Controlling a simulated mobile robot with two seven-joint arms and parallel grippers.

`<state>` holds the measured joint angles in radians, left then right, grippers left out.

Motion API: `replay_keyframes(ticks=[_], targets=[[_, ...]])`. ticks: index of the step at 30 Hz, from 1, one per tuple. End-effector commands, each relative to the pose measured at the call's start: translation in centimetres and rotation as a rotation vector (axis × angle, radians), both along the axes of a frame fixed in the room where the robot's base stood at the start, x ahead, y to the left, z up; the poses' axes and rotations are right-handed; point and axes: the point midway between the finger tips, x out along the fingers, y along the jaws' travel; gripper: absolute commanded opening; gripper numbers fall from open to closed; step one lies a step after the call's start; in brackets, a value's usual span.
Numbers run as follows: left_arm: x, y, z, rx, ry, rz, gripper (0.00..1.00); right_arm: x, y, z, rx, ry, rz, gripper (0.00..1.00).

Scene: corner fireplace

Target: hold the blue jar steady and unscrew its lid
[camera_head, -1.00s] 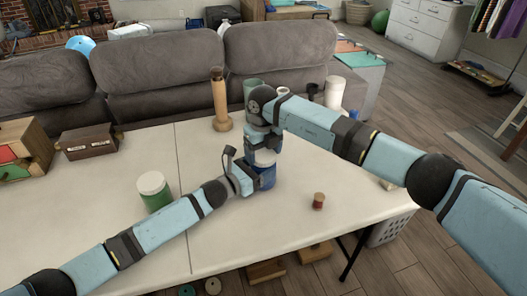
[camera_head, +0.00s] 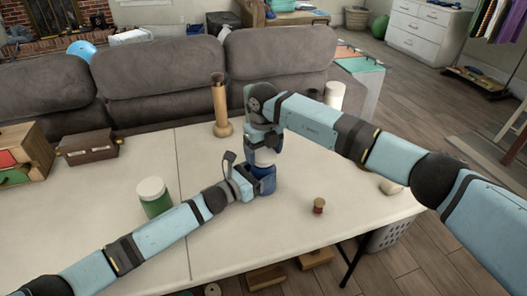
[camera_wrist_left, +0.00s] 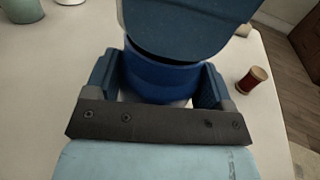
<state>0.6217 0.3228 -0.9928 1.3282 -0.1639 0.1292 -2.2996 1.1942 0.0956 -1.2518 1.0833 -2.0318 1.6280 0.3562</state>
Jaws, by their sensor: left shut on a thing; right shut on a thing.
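The blue jar (camera_head: 266,186) stands upright on the white table. My left gripper (camera_head: 250,184) is shut around the jar's body from the left. In the left wrist view the blue jar (camera_wrist_left: 160,80) sits between the two fingers, with its top hidden by my right gripper (camera_wrist_left: 178,25). My right gripper comes down from above and is shut on the lid. Whether the lid has lifted from the jar cannot be told.
A green jar with a white lid (camera_head: 153,196) stands left on the table (camera_head: 110,215). A red spool (camera_head: 319,206) is right of the blue jar. A wooden bottle-shaped mill (camera_head: 220,105) stands behind. A white cylinder (camera_head: 334,94) and other items are partly hidden behind my right arm.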

Motion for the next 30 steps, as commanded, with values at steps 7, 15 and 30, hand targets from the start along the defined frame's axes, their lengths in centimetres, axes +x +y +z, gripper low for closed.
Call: replay_keyframes(ticks=[7,15,30], targets=[[0.0,0.0,0.0,0.0,0.0,0.0,0.1,0.1,0.0,2.7,0.0,-0.004,0.001,0.51],[0.0,0.0,0.0,0.0,0.0,0.0,0.1,0.0,0.0,3.9,-0.001,-0.001,0.0,0.51],[-0.4,0.5,0.0,-0.001,0.001,0.0,1.0,0.0,0.0,4.0,0.0,0.0,0.0,0.51]])
